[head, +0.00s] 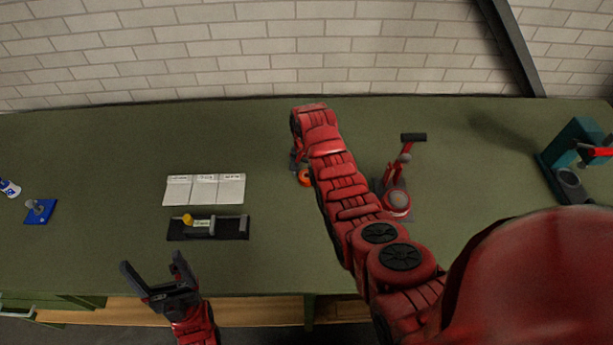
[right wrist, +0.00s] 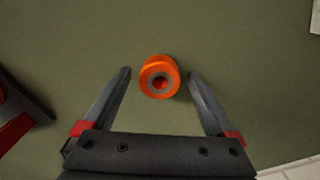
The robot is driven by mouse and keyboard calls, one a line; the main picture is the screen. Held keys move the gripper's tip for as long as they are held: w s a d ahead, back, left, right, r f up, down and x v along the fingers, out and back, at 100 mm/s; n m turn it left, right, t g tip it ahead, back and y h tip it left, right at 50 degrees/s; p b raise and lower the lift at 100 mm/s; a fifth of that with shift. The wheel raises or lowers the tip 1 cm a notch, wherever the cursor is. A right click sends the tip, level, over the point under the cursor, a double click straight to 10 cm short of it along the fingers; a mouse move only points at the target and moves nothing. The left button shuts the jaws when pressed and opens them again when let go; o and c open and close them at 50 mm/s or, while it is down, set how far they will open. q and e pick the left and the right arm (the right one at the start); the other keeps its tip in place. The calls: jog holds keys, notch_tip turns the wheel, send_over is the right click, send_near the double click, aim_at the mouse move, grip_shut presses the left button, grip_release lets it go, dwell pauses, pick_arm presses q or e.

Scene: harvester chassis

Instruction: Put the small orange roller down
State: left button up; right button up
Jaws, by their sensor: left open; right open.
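The small orange roller (head: 305,178) rests on the green table near its middle in the head view, partly hidden by my right arm. In the right wrist view the roller (right wrist: 159,76) stands on the green surface, showing a grey ring and a reddish centre. My right gripper (right wrist: 160,75) is open, with one finger on each side of the roller and a gap to both. In the head view my right gripper (head: 298,163) is mostly hidden behind the arm. My left gripper (head: 150,270) is open and empty, at the table's front edge.
White sheets (head: 204,190) and a black fixture with a yellow part (head: 208,228) lie left of the roller. A red press (head: 399,190) stands to the right, a teal machine (head: 575,155) at far right. A blue-based item (head: 40,211) is far left. The back left table is clear.

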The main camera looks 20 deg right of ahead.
grip_shut()
dwell(0.3)
jog(key=shift+r, duration=0.15)
